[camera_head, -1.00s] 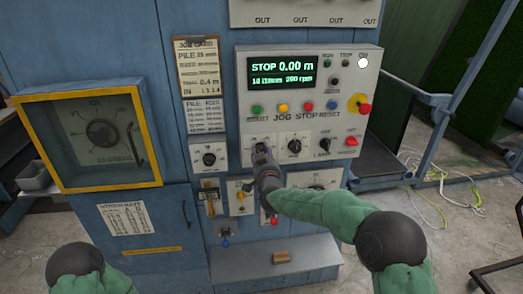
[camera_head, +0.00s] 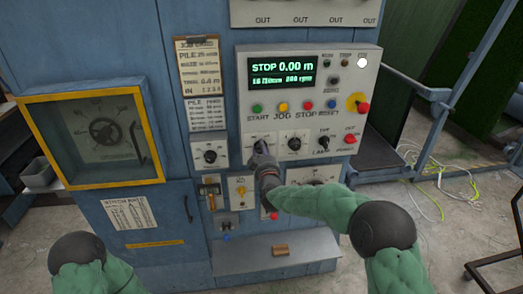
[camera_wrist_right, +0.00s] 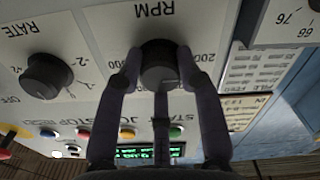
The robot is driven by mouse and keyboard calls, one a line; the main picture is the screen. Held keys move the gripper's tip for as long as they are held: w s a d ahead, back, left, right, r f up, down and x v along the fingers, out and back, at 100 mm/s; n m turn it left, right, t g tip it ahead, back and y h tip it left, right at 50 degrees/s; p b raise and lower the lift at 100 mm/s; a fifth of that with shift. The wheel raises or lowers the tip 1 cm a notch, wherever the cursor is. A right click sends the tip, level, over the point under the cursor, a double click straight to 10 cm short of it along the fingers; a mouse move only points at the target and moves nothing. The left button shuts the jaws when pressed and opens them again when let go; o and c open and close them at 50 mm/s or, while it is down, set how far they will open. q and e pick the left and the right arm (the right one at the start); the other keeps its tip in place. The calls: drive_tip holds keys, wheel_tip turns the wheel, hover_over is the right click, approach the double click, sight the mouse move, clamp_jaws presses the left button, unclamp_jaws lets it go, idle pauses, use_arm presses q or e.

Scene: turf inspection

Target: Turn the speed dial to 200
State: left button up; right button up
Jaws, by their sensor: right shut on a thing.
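The speed dial (camera_wrist_right: 160,62) is a round black knob on a white plate marked RPM, upside down in the right wrist view. Numbers on its scale show beside it, partly hidden by the fingers. My right gripper (camera_wrist_right: 160,78) is shut on the dial, one finger on each side. In the head view my right gripper (camera_head: 262,155) reaches the panel under the display and mostly hides the dial. The green-lit display (camera_head: 281,72) reads STOP 0.00 m, with small text below that looks like 200 rpm. My left gripper is out of view.
The RATE knob (camera_wrist_right: 48,76) is close beside the dial. A row of coloured buttons (camera_head: 282,106) and a red-and-yellow switch (camera_head: 359,104) lie above. A small shelf (camera_head: 250,258) juts out below. A glazed yellow-framed window (camera_head: 52,96) is at left.

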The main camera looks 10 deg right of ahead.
drive_tip(key=shift+f, duration=0.5)
drive_tip(key=o, duration=1.1)
drive_tip(key=shift+o, duration=0.2)
drive_tip(key=shift+r, duration=0.15)
drive_tip(key=shift+r, duration=0.1)
drive_tip(key=s, duration=1.2)
